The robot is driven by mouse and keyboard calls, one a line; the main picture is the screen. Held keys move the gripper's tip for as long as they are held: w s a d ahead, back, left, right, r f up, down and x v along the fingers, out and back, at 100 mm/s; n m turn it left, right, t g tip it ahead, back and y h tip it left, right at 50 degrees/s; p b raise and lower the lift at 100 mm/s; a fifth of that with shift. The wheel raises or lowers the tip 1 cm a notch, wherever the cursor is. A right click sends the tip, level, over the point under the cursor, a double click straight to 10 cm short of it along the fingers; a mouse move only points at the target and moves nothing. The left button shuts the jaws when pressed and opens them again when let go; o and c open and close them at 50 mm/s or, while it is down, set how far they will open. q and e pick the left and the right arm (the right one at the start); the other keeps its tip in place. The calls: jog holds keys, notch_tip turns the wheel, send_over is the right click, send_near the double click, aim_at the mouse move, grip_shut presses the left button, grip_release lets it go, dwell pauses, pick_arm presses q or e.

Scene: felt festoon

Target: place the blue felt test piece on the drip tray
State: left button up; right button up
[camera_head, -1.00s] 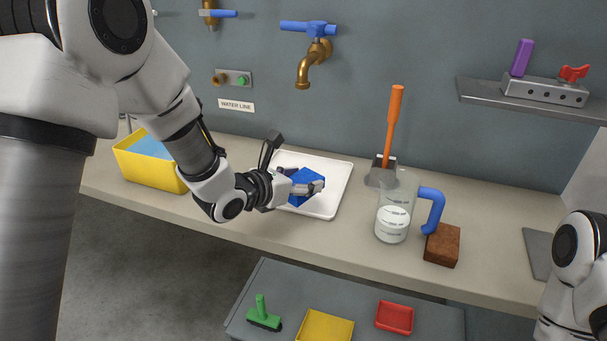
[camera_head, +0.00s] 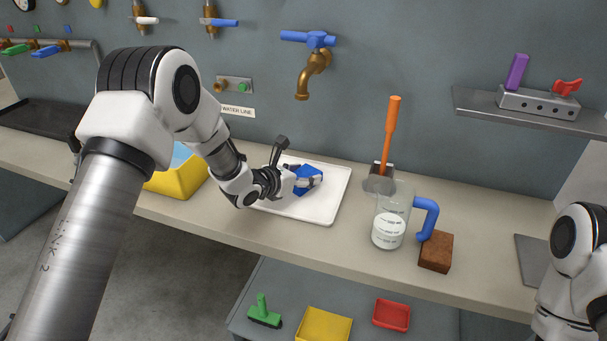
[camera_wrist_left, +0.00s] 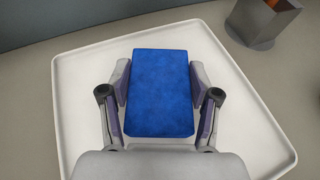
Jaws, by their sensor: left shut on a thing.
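The blue felt test piece (camera_head: 307,176) is a flat blue block. My left gripper (camera_head: 304,182) is shut on it, and in the left wrist view the two fingers press its sides (camera_wrist_left: 160,92). The white drip tray (camera_head: 325,205) lies on the counter under the gripper; its pale surface and rim also fill much of the left wrist view (camera_wrist_left: 85,85). The piece is over the tray; I cannot tell whether it touches it. My right arm shows at the right edge, but its gripper is out of view.
A yellow tub (camera_head: 180,180) of blue liquid stands left of the tray. To the right are an orange-handled tool (camera_head: 389,135) in a grey holder, a clear jug (camera_head: 390,218) with a blue handle and a brown block (camera_head: 436,250). A brass tap (camera_head: 311,75) sticks out above.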

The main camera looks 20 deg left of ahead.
pick_arm(q)
jog(key=o, duration=1.1)
jog(key=shift+f, duration=0.1)
jog(key=shift+c, duration=0.2)
jog(key=shift+r+p, duration=0.35)
jog(key=shift+p, duration=0.1)
jog(key=shift+b+v, duration=0.4)
jog(key=shift+v, duration=0.85)
jog(key=b+v, duration=0.3)
jog(key=b, duration=0.1)
jog(key=f+b+v, duration=0.1)
jog(key=b+v, duration=0.2)
jog(key=b, duration=0.2)
jog(key=shift+s+a, duration=0.1)
jog(key=shift+s, duration=0.05)
jog(key=b+v, duration=0.2)
jog(key=v, duration=0.1)
jog(key=shift+r, duration=0.4)
jog(key=shift+s+r, duration=0.1)
